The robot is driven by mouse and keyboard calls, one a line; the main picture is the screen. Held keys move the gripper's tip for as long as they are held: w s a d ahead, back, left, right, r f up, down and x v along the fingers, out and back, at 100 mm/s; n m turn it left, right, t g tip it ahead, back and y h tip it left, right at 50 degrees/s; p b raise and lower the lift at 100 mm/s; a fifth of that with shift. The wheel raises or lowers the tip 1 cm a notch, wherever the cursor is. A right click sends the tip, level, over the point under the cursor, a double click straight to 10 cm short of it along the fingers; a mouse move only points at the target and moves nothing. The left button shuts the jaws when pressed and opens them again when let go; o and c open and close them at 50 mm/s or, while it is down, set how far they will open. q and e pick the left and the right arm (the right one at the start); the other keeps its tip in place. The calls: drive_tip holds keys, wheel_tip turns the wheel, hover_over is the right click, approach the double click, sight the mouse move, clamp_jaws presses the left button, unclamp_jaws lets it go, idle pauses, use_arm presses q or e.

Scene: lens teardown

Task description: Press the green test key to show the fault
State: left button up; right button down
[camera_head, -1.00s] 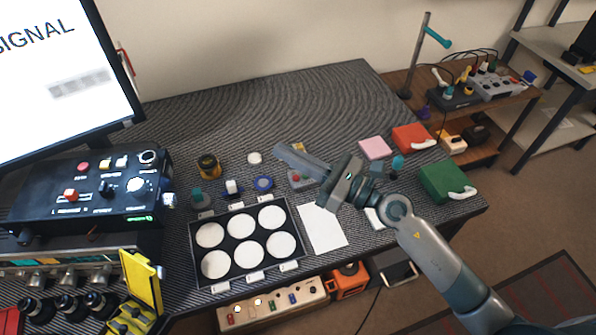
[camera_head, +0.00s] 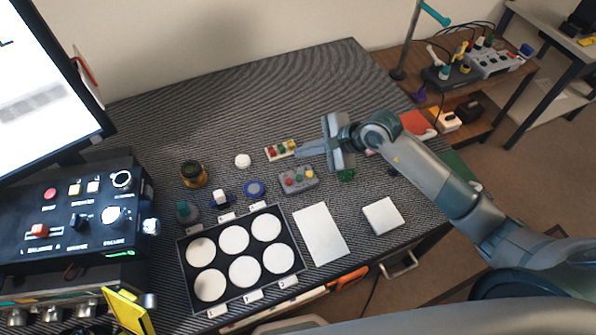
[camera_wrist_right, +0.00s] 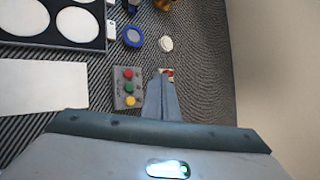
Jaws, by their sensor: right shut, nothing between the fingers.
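A small cream strip (camera_head: 280,150) with red, green and yellow keys lies on the dark ribbed table top. A grey box (camera_head: 298,180) with red, green and yellow round buttons sits just in front of it. I cannot tell which green key is the test key. My right gripper (camera_head: 299,152) is shut and empty, its fingertips close to the strip's right end; touching or apart, I cannot tell. In the right wrist view the fingers (camera_wrist_right: 162,80) cover most of the strip (camera_wrist_right: 168,72), and the grey box (camera_wrist_right: 128,88) stands clear beside them. My left gripper is not in view.
A black tray (camera_head: 190,282) with white discs, a white sheet (camera_head: 321,234) and a white square block (camera_head: 383,216) lie nearer. A blue ring (camera_head: 255,189), white cap (camera_head: 242,160) and amber jar (camera_head: 193,174) stand left of the grey box. A monitor and black control box (camera_head: 75,215) fill the left.

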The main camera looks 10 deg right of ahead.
drive_tip(key=shift+s, duration=0.1)
drive_tip(key=b, duration=0.4)
hover_over(299, 178)
drive_tip(key=d, duration=0.1)
drive_tip(key=shift+s+d+f, duration=0.1)
drive_tip(key=shift+s+f, duration=0.05)
drive_tip(key=shift+f, duration=1.7)
drive_tip(key=shift+s+f, duration=0.1)
drive_tip(key=shift+f, duration=1.7)
drive_tip(key=shift+f+b, duration=0.75)
drive_tip(key=shift+b, duration=0.1)
drive_tip(key=shift+f+b, duration=0.4)
drive_tip(key=shift+b, duration=0.1)
